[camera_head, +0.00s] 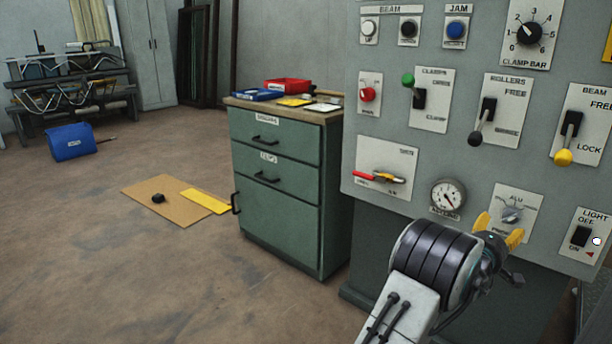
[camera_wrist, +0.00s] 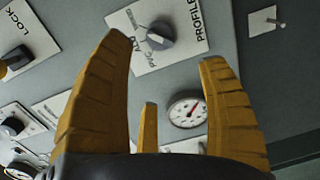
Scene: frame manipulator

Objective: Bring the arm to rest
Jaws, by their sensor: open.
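My gripper (camera_head: 499,232) has yellow fingers and is in front of the lower part of the grey control panel (camera_head: 400,140). In the wrist view my gripper (camera_wrist: 168,75) is open and empty, its fingers spread on either side of the grey profile knob. That knob (camera_wrist: 160,35) sits on a white plate marked ALU, PVC and PROFILE. In the head view the same knob (camera_head: 512,214) shows just beyond the fingers. I cannot tell whether a finger touches the panel. My arm reaches up from the bottom of the head view.
A pressure gauge (camera_head: 448,196) is left of my gripper and a light switch (camera_head: 581,236) is right of it. Levers with a black knob (camera_head: 475,138) and a yellow knob (camera_head: 563,157) stick out above. A green cabinet (camera_head: 275,190) stands left of the panel. Floor further left is mostly clear.

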